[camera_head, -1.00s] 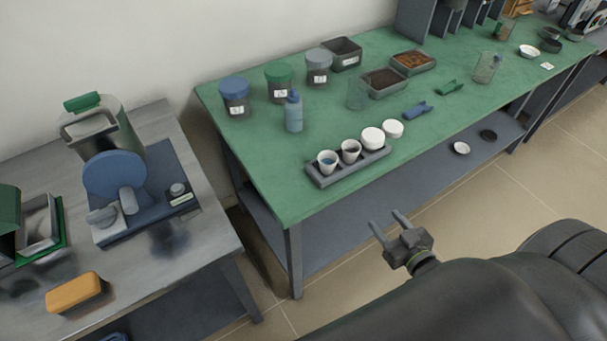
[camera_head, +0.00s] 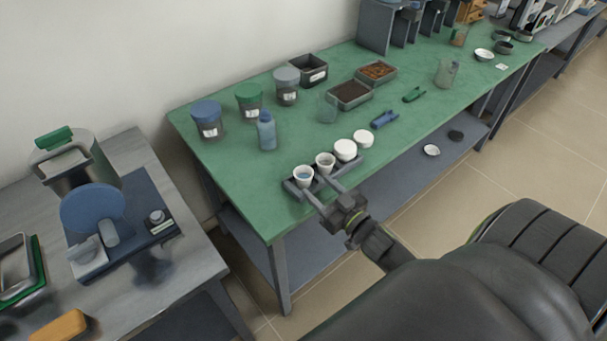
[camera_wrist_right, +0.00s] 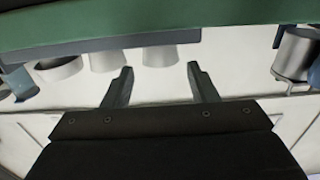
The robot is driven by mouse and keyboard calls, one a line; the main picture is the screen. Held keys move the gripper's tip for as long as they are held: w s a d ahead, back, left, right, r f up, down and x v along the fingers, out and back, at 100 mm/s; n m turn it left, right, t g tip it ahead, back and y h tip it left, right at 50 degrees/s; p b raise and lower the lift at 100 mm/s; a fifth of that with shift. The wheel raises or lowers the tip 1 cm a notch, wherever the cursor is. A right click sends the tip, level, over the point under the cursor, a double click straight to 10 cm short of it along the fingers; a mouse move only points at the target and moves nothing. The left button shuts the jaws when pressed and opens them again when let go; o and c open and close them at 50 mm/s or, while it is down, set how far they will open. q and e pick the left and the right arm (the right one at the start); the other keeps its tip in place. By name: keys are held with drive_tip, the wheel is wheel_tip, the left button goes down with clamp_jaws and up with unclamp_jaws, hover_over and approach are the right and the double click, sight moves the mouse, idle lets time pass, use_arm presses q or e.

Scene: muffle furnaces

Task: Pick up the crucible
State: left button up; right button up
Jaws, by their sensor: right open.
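Small white crucibles stand in a row in a dark rack (camera_head: 290,188) at the front edge of the green table. The left one (camera_head: 303,172) has something bluish inside. The one beside it (camera_head: 325,160) is open with greyish contents. Two more look closed with white tops (camera_head: 345,148). My right gripper (camera_head: 318,187) is open and empty, its fingers pointing at the rack's front near the two open crucibles. In the right wrist view, the open fingers (camera_wrist_right: 160,68) have a pale cup (camera_wrist_right: 160,55) beyond the gap between them; contact is not visible. My left gripper is not in view.
Behind the rack stand a blue bottle (camera_head: 266,132), lidded jars (camera_head: 248,102), a clear beaker (camera_head: 327,108) and trays (camera_head: 350,95). A grey bench (camera_head: 150,270) with apparatus stands at left.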

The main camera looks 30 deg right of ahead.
sight(309, 179)
drive_tip(key=shift+w+a, duration=0.1)
drive_tip(key=shift+w, duration=0.95)
drive_tip(key=shift+w+r+p, duration=0.1)
drive_tip(key=shift+w+p, duration=0.2)
drive_tip(key=shift+w, duration=0.05)
drive_tip(key=w, duration=0.4)
drive_tip(key=shift+w+a+p, duration=0.2)
drive_tip(key=shift+p, duration=0.2)
drive_tip(key=c, duration=0.7)
drive_tip(key=shift+c, duration=0.2)
wheel_tip(309, 179, up, 10)
drive_tip(key=p, duration=0.8)
